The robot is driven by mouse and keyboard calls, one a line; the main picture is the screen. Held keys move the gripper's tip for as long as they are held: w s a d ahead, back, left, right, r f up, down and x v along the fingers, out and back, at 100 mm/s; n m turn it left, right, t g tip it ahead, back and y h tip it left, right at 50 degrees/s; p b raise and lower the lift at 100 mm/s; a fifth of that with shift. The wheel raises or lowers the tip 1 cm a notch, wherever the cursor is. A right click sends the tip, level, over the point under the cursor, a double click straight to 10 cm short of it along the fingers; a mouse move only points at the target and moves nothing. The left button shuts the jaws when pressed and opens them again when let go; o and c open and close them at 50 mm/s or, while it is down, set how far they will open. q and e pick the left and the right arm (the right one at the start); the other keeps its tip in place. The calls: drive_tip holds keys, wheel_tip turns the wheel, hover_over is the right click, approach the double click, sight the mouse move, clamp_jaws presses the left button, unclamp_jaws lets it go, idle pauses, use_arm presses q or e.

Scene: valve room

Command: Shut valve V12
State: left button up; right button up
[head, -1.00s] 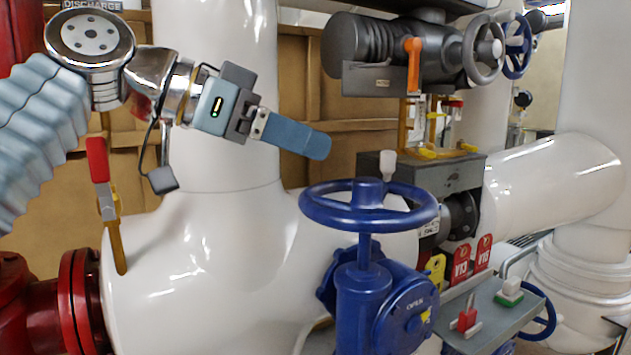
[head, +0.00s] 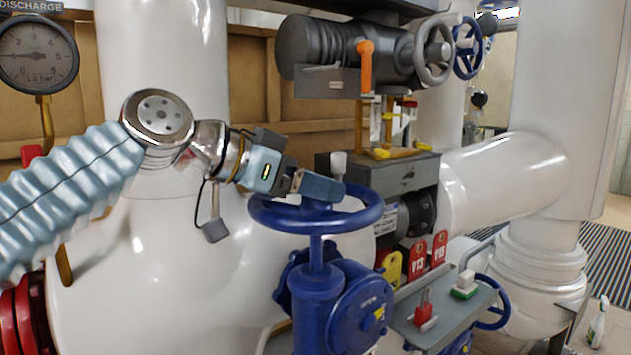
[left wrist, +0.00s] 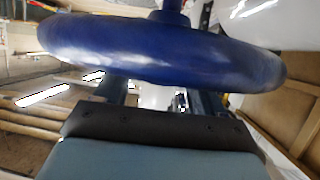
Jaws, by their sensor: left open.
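A blue handwheel (head: 275,219) lies flat on top of a blue valve body (head: 322,300) marked OPEN in the head view. My left gripper (head: 322,187) is at the wheel's far rim, its fingers overlapping that rim in the picture. In the left wrist view the blue wheel rim (left wrist: 160,50) crosses just ahead of my left gripper (left wrist: 160,95), whose jaws are open. I cannot tell whether the fingers touch the rim. A yellow tag (head: 391,268) hangs beside the valve; its text is not readable. My right gripper is not in view.
Two red tags (head: 418,258) stand right of the valve, above a grey shelf (head: 450,305) with a red piece and a green-white block. A grey actuator (head: 335,50) with handwheels hangs above. Large white pipes (head: 150,290) fill the left and right. A pressure gauge (head: 38,55) is upper left.

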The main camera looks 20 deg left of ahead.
use_arm(q)
drive_tip(key=shift+w+d+f, duration=0.2)
drive_tip(key=shift+w+d, duration=0.1)
drive_tip(key=shift+c, duration=0.3)
